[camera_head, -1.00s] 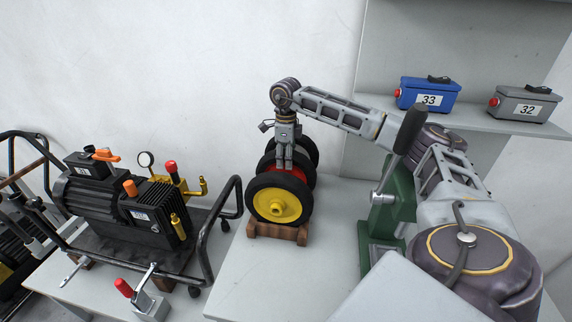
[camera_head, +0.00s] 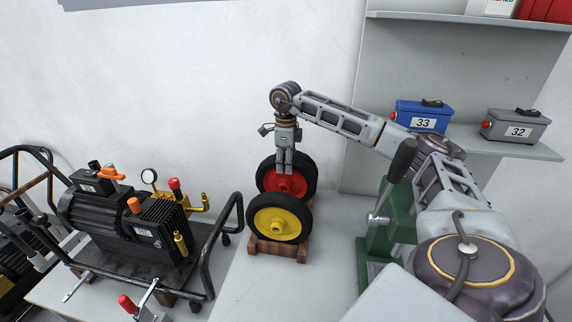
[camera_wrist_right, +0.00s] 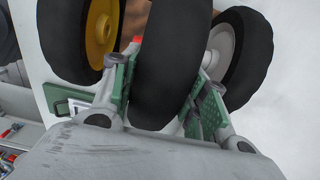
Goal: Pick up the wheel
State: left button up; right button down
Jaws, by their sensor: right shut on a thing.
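My right gripper (camera_head: 284,168) comes down from above in the head view and is shut on the black tyre of the wheel with a red hub (camera_head: 294,187). This wheel is upright behind the yellow-hub wheel (camera_head: 280,223), which hides its lower part. In the right wrist view, the held tyre (camera_wrist_right: 170,70) runs between the fingers, with a yellow-hub wheel (camera_wrist_right: 101,30) on the left and a grey-hub wheel (camera_wrist_right: 222,50) on the right. The yellow-hub wheel stands in a brown wooden rack (camera_head: 276,249). My left gripper is not in view.
The grey table (camera_head: 300,290) is clear in front of the rack. A black pump (camera_head: 135,228) on a tubular frame stands to the left. A green lever press (camera_head: 377,249) stands to the right. Boxes 33 (camera_head: 421,114) and 32 (camera_head: 516,125) are on the shelf (camera_head: 540,150).

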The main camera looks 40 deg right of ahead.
notch_tip(320, 180, up, 3)
jog(key=shift+w+f+p, duration=0.1)
jog(key=shift+p, duration=0.7)
jog(key=shift+r+p, duration=2.35)
jog(key=shift+r, duration=0.95)
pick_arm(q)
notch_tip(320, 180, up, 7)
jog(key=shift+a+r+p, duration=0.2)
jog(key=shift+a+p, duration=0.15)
pick_arm(e)
jog(key=shift+r, duration=1.35)
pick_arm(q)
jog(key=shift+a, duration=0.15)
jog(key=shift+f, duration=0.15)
